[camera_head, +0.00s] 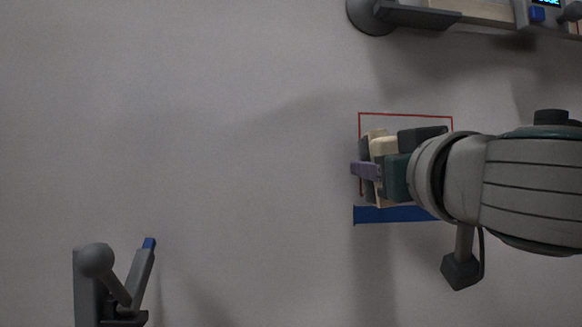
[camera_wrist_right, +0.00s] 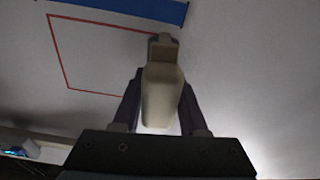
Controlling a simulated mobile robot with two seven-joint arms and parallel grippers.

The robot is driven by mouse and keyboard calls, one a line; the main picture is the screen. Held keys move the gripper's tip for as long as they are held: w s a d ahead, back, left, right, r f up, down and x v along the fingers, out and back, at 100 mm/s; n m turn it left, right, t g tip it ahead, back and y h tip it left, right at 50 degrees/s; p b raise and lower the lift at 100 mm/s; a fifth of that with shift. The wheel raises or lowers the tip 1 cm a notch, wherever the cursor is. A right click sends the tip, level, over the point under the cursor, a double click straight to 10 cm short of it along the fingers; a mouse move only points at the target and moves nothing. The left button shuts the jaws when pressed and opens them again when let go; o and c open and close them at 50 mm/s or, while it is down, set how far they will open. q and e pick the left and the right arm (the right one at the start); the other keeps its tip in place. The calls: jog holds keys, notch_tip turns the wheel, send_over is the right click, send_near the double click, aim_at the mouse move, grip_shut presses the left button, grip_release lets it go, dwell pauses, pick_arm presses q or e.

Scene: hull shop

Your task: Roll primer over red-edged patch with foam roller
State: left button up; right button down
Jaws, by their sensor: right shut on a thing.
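The red-edged patch (camera_head: 405,114) is a thin red rectangle on a pale grey surface, partly hidden by my right arm. In the right wrist view its outline (camera_wrist_right: 57,53) is at the upper left, with bare pale grey inside. My right gripper (camera_head: 372,171) is shut on the foam roller (camera_head: 383,145), over the patch's left part. In the right wrist view the roller's cream body (camera_wrist_right: 162,95) lies between the dark fingers, its grey end close to one red edge. I cannot tell whether it touches the surface. My left gripper is not in view.
A blue strip (camera_head: 390,215) runs just below the patch. A grey fixture with a blue-tipped lever (camera_head: 97,262) stands at lower left. A grey shelf-like unit (camera_head: 430,16) with items is at the top right. The surface left of the patch is clear.

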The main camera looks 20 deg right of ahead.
jog(key=shift+w, duration=0.3)
jog(key=shift+w+d+b, duration=0.25)
jog(key=shift+w+b, duration=0.05)
jog(key=shift+w, duration=0.35)
jog(key=shift+d, duration=0.1)
